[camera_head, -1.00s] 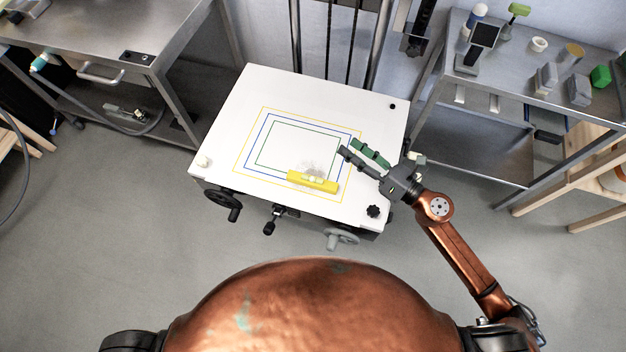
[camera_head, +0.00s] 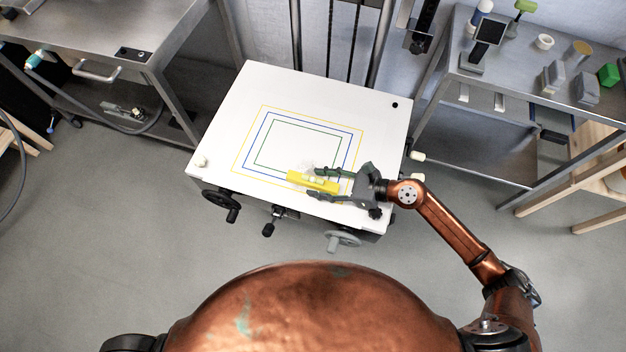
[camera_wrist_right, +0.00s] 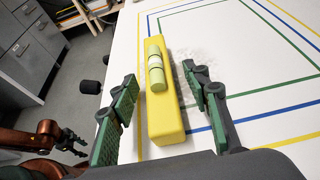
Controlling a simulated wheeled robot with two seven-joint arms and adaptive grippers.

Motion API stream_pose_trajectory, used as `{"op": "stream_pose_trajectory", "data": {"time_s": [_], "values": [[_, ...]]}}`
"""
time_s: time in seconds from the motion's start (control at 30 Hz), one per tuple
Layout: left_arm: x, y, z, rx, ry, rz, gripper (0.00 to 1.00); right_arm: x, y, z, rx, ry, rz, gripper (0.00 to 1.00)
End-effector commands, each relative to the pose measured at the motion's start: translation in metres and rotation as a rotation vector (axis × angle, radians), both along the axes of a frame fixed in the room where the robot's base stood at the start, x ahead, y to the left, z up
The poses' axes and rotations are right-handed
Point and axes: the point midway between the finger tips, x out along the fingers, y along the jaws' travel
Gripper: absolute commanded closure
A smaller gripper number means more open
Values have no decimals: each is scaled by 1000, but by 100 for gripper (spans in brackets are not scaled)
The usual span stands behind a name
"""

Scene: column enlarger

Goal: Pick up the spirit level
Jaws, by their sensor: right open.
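The yellow spirit level (camera_head: 308,181), with a pale green vial, lies on the white baseboard (camera_head: 230,120) near its front edge. In the right wrist view the level (camera_wrist_right: 166,112) lies lengthwise between the fingers. My right gripper (camera_head: 318,183) is open, with one finger on each side of the level's right part. In the right wrist view the green-padded fingers of the gripper (camera_wrist_right: 160,92) show a gap on both sides of the level, wider on the right. I cannot tell the fingers' height above the board.
Coloured rectangles are drawn on the board. A black knob (camera_head: 375,212) is at its front right corner, close under my right gripper. Handwheels (camera_head: 343,240) stick out below the front edge. Metal tables stand left (camera_head: 110,40) and right (camera_head: 520,85).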

Motion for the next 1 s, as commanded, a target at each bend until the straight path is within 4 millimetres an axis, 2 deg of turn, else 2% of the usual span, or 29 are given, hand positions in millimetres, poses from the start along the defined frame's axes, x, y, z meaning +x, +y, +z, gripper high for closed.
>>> {"op": "stream_pose_trajectory", "data": {"time_s": [0.3, 0.9, 1.0], "values": [[2, 0, 1, 0, -1, 1, 60, 1, 4, -1, 0, 1, -1, 58], [3, 0, 1, 0, -1, 1, 60, 1, 4, -1, 0, 1, -2, 99], [3, 0, 1, 0, -2, 1, 60, 1, 4, -1, 0, 1, -2, 100]]}}
